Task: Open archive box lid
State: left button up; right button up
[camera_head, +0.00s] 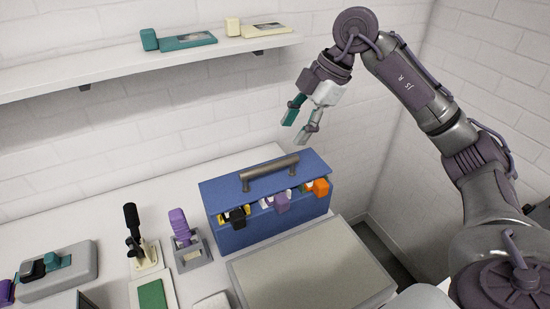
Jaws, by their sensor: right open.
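The archive box is blue (267,233) and stands on the white table near the back right. Its blue lid (225,187) lies over the top and looks closed, with a raised brown-grey bar handle (270,171) on it. Several coloured clips or tabs, black, purple and orange, show along the front under the lid edge. My right gripper (295,129) is open and empty, above and behind the box, apart from the handle. Its fingers point down and left. My left gripper is not in view.
A grey-framed flat panel (310,268) lies in front of the box. A purple-handled tool (181,227) and a black-handled tool (134,234) stand to its left. A wall shelf (130,66) with small items runs above. A gap lies right of the table.

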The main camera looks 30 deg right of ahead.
aim_at(273, 163)
jog(key=p+x, duration=0.2)
jog(key=x, duration=0.8)
jog(key=shift+w+f, duration=0.15)
jog(key=shift+f, duration=0.05)
grip_shut()
